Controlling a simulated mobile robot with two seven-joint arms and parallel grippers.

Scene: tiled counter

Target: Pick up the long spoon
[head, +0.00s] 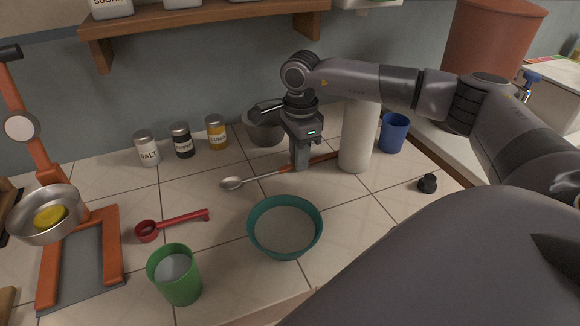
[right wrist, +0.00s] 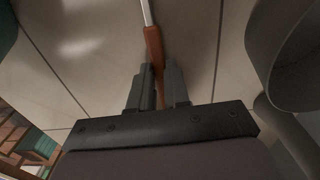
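The long spoon (head: 265,178) has a silver bowl at its left end and an orange-brown handle at its right. It lies on the tiled counter behind the teal bowl (head: 252,243). My right gripper (head: 299,166) points down over the handle. In the right wrist view the handle (right wrist: 153,45) runs between the two fingers (right wrist: 158,85) and fills the narrow gap, so the gripper looks shut on it. The spoon still appears to rest on the counter. My left gripper is not in view.
A white cylinder (head: 357,140) stands just right of the gripper, with a blue cup (head: 394,133) beyond. A grey pot (head: 264,130) is behind. A red measuring spoon (head: 180,221), green cup (head: 175,283) and spice jars (head: 183,141) are left. A small black object (head: 427,184) lies right.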

